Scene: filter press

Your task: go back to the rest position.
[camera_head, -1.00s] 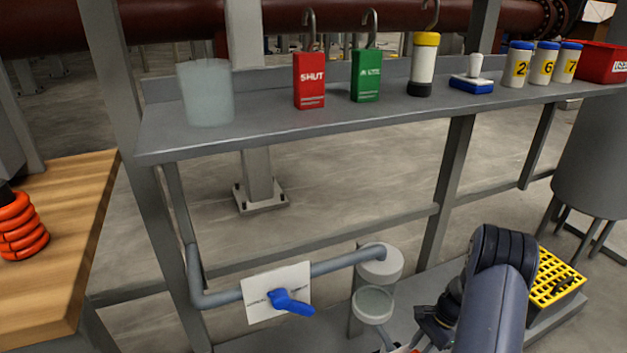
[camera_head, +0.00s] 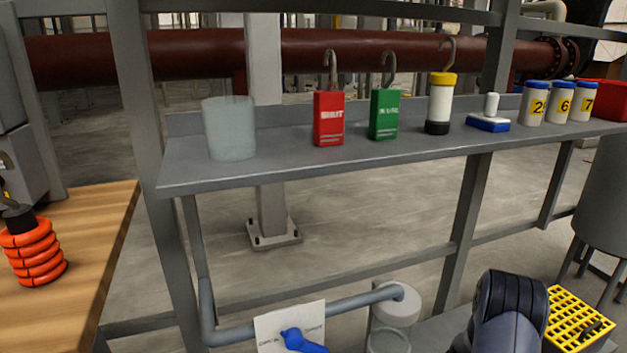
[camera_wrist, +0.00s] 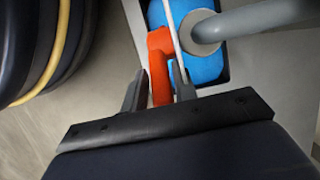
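My gripper (camera_wrist: 160,84) shows in the wrist view with its two dark fingers apart. An orange-red bar (camera_wrist: 160,62), like a handle, lies between or just beyond the fingers. I cannot tell if either finger touches it. A bright blue part (camera_wrist: 205,66) sits behind it, with a thin pale edge across it and a grey pipe (camera_wrist: 265,18) at the right. In the head view my dark arm shows at the bottom right, and my gripper is below the frame.
A grey shelf (camera_head: 230,175) holds a translucent beaker (camera_head: 230,128), red tag (camera_head: 328,119), green tag (camera_head: 384,114) and several jars. Below are a blue-handled valve (camera_head: 300,341), its pipe and a yellow rack (camera_head: 575,322). A wooden table (camera_head: 90,240) with orange rings (camera_head: 35,253) stands left.

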